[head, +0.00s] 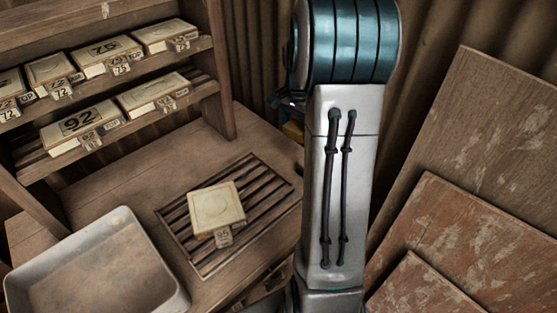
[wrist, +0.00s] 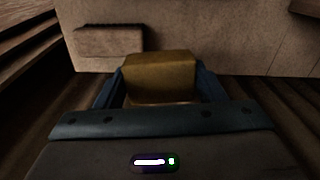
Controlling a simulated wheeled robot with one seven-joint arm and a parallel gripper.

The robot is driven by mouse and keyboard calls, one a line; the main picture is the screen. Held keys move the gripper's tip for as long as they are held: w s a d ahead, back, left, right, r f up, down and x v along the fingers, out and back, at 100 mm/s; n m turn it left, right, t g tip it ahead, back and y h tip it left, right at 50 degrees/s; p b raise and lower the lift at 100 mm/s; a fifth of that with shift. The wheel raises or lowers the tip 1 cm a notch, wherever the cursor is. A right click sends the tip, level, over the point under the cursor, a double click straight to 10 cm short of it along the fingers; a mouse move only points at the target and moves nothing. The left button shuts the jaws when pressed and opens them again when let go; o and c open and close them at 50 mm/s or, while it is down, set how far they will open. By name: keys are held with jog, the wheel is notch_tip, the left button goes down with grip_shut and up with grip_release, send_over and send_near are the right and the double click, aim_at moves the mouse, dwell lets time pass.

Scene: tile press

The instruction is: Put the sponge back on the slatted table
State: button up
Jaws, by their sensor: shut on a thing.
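My gripper (wrist: 160,88) is shut on the sponge (wrist: 160,68), a yellow-brown block held between two dark blue fingers in the wrist view. In the head view my arm hides most of the gripper. A small yellowish patch (head: 292,131), apparently the sponge, shows just left of the arm, beyond the table's right back edge. The slatted table (head: 268,185) has dark parallel slats set in a wooden top, in the middle of the head view. A square cream tile block (head: 217,205) with a small tag block (head: 223,237) lies on its slats.
A white tub (head: 135,222) stands at the table's front left. Shelves (head: 160,55) with numbered tile blocks rise at the left back. Worn boards (head: 470,240) lean at the right. Bare slats surround the tile block. A pale slab (wrist: 220,40) lies beyond the sponge in the wrist view.

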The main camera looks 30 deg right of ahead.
jog(key=s+d+m+b, duration=0.1)
jog(key=s+d+b, duration=0.1)
jog(key=d, duration=0.3)
send_over(278, 152)
notch_tip(278, 152, down, 7)
jog(key=shift+w+p, duration=0.1)
jog(key=shift+p, duration=0.3)
jog(key=shift+f, duration=1.95)
jog(key=shift+f, duration=0.15)
jog(key=o, duration=1)
jog(key=shift+c, duration=0.2)
